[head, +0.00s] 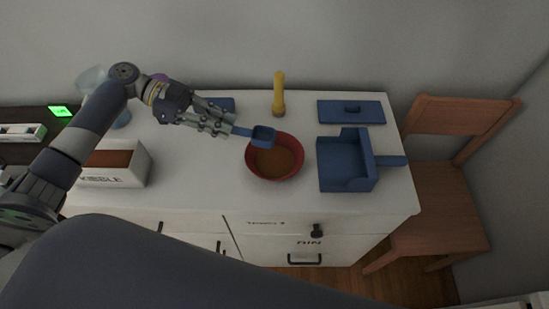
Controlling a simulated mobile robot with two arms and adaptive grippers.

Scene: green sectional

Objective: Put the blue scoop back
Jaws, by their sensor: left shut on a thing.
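The small blue scoop (263,135) is in the head view, over the far-left rim of a red bowl (252,165). My left gripper (232,127) is shut on the scoop's handle. The bowl stands on the white cabinet top and has brown contents (276,162). I cannot tell whether the scoop touches the bowl's rim. My right gripper is not in view.
A larger blue open-fronted bin with a handle (345,172) stands right of the bowl. A flat blue lid (351,112) lies behind it. A yellow upright object (279,92) stands at the back. A labelled white box (125,170) is at left. A wooden chair (440,180) stands right.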

